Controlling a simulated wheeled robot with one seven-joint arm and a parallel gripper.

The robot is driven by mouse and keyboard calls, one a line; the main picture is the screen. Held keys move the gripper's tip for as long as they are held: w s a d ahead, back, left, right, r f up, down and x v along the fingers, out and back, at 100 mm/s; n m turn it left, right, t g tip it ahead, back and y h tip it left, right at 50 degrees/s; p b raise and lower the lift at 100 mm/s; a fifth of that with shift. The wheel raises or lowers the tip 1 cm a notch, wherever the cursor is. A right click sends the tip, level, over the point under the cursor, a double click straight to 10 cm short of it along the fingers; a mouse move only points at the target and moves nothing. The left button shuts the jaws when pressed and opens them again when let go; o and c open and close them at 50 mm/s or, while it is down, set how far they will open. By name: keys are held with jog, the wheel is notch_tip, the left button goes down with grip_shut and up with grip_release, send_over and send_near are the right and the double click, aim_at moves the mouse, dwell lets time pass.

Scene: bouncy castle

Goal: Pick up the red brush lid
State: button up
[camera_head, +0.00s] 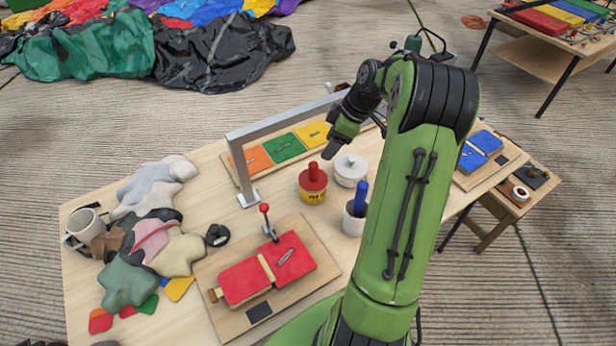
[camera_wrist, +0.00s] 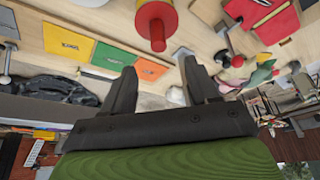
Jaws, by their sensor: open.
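The red brush lid (camera_head: 313,178), with a stubby red handle on top, sits on a small yellow glue pot (camera_head: 312,196) on the wooden table. In the wrist view the red lid (camera_wrist: 156,30) shows near the top, beyond the fingertips, with the handle pointing toward my gripper. My gripper (camera_head: 336,148) is above and slightly right of the lid in the head view, apart from it. In the wrist view its two dark fingers (camera_wrist: 162,82) are spread apart with nothing between them.
A white round container (camera_head: 350,168) stands close right of the pot, and a white cup (camera_head: 353,224) with a blue handle stands nearer. A grey metal frame (camera_head: 243,170) rises behind left. A red clamped board (camera_head: 267,275) lies in front. Fabric pieces (camera_head: 150,240) cover the left.

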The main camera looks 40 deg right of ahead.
aim_at(314, 165)
jog(key=b+x, duration=0.1)
jog(key=x, duration=0.5)
jog(key=shift+w, duration=0.2)
jog(key=b+x, duration=0.1)
jog(key=x, duration=0.4)
jog(key=shift+w+f, duration=0.1)
jog(key=shift+f, duration=0.15)
jog(key=shift+r, duration=0.1)
jog(key=shift+c, duration=1)
grip_shut()
notch_tip(314, 165, up, 10)
jog(key=shift+r+p, duration=0.1)
jog(key=shift+p, duration=1.05)
jog(key=shift+c, duration=2.2)
grip_release()
jog(key=c, duration=0.4)
